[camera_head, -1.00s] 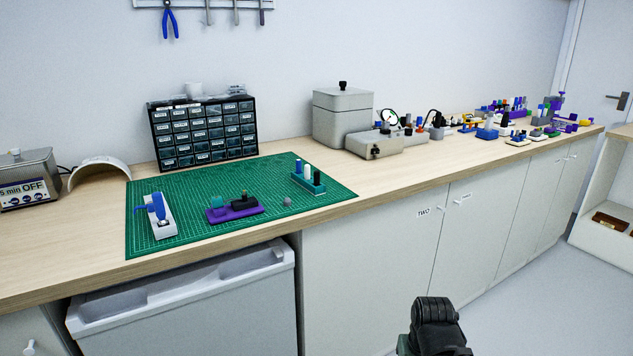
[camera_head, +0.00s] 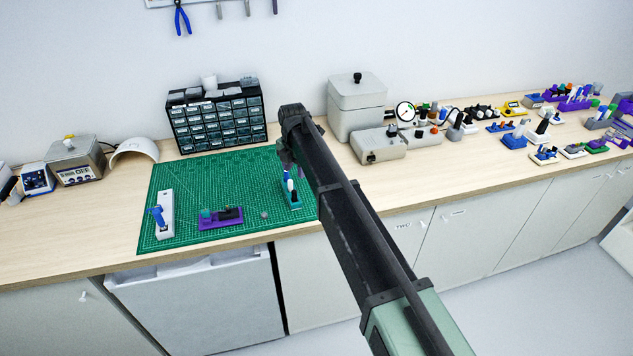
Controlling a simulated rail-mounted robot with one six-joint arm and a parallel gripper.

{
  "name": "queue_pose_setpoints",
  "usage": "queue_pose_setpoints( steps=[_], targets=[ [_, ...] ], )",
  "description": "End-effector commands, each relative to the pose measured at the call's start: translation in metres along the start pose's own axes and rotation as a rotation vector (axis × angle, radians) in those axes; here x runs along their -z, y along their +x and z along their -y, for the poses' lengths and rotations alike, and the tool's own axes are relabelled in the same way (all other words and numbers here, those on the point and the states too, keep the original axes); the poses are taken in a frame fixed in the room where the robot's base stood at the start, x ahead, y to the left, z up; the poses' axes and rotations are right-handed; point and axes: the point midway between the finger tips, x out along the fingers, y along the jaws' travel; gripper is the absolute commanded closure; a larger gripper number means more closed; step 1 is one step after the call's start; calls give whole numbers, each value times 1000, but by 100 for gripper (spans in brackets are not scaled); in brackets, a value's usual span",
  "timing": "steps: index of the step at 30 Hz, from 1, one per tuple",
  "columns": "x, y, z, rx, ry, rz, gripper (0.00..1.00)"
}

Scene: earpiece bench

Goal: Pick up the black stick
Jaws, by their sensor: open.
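A small teal rack (camera_head: 293,203) stands at the right side of the green mat, with blue and white sticks upright in it. A dark stick showed at its front end earlier; now I cannot make it out clearly, as my arm crosses close by. My gripper (camera_head: 288,170) is over the rack, pointing down, close to the stick tops. It is open; its fingers are small and partly covered by my arm, and I cannot tell whether they are around a stick. A purple block (camera_head: 221,222) with a black piece and a teal piece on it lies left of the rack.
The green cutting mat (camera_head: 180,185) also bears a white holder with a blue tool (camera_head: 164,215) and a small grey piece (camera_head: 265,215). A drawer cabinet (camera_head: 216,120) stands behind, a grey box (camera_head: 357,105) to the right. The mat between is clear.

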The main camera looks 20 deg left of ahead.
Motion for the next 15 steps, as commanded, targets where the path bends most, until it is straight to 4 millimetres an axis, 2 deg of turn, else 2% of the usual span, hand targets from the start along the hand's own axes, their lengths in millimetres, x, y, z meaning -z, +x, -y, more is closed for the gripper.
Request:
queue_pose_setpoints(
  steps=[3, 8, 15],
  targets=[
    [1, 1, 2, 0, -143, 0, 52],
    [1, 5, 3, 0, -169, 0, 52],
    [1, 52, 3, 0, -166, 0, 52]
  ],
)
